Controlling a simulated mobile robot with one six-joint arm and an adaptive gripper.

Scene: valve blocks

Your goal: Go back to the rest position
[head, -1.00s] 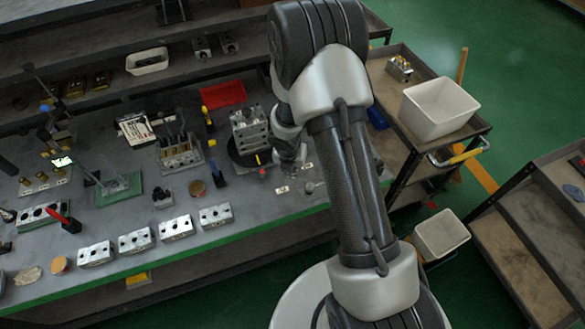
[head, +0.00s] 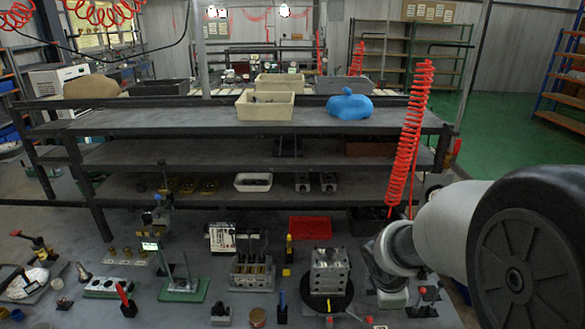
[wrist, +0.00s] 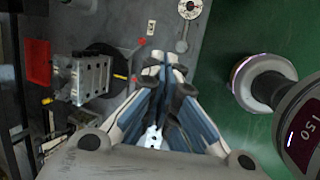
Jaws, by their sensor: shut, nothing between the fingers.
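My gripper (wrist: 165,72) is in the middle of the wrist view, its fingers drawn together with nothing between them. It hangs over the right part of the workbench, near the bench's edge with the green floor. In the head view my arm comes in from the right and hides most of the gripper. A metal valve block (head: 330,270) stands on a black round plate (head: 328,303) on the bench, left of my arm. The block also shows in the wrist view (wrist: 92,78), left of the gripper and apart from it.
A red tray (head: 310,227) lies behind the block. Several fixtures and tools stand on the bench to the left, including a slotted metal block (head: 252,275). Shelves (head: 250,153) rise behind the bench, with a cream bin (head: 265,105) and a blue bag (head: 350,105) on top.

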